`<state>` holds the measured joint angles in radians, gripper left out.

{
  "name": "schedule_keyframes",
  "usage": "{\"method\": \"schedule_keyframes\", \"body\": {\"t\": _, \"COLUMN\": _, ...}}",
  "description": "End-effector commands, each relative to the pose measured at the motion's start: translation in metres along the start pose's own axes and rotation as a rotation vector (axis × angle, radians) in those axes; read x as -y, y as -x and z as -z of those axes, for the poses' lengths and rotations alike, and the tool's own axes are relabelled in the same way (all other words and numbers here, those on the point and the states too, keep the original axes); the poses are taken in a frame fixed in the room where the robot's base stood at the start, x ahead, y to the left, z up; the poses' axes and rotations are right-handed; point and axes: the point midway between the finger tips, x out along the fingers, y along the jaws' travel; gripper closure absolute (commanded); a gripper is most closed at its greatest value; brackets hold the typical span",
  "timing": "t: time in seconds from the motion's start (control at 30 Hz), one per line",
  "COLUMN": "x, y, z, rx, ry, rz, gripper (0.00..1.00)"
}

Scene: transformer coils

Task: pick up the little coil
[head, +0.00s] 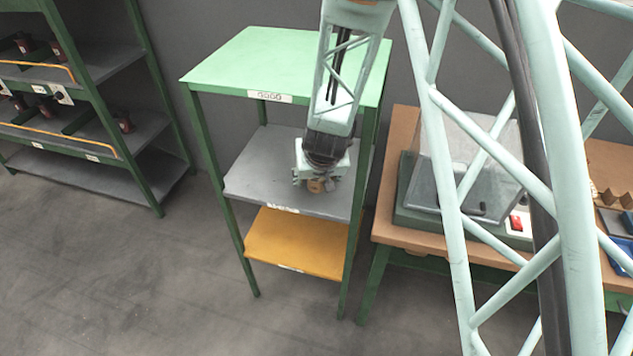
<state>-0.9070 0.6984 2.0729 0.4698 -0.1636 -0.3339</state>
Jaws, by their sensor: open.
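My gripper (314,184) points down in front of the green shelf stand, at about the height of its grey middle shelf. It is open. A small orange-brown piece (316,187), which may be the little coil, shows at its fingertips. I cannot tell whether it sits between the fingers or just beyond them, and the gripper and arm hide most of it. Several dark red-brown coils (125,122) stand on the rack at the left.
The green stand has a light green top (270,62), a grey middle shelf (255,180) and a yellow lower shelf (290,243). A wooden bench (395,205) with a clear-covered device (470,175) stands at the right. The floor in front is clear.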

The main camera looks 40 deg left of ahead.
Motion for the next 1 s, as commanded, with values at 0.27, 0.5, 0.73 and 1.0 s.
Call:
{"method": "schedule_keyframes", "body": {"t": 0.27, "x": 0.0000, "y": 0.0000, "z": -0.0001, "rx": 0.000, "ry": 0.000, "rz": 0.000, "gripper": 0.62}}
{"method": "schedule_keyframes", "body": {"t": 0.5, "x": 0.0000, "y": 0.0001, "z": 0.0001, "rx": 0.000, "ry": 0.000, "rz": 0.000, "gripper": 0.80}}
{"method": "schedule_keyframes", "body": {"t": 0.73, "x": 0.0000, "y": 0.0003, "z": 0.0002, "rx": 0.000, "ry": 0.000, "rz": 0.000, "gripper": 0.80}}
{"method": "schedule_keyframes", "body": {"t": 1.0, "x": 0.0000, "y": 0.0052, "z": 0.0032, "rx": 0.000, "ry": -0.001, "rz": 0.000, "gripper": 0.80}}
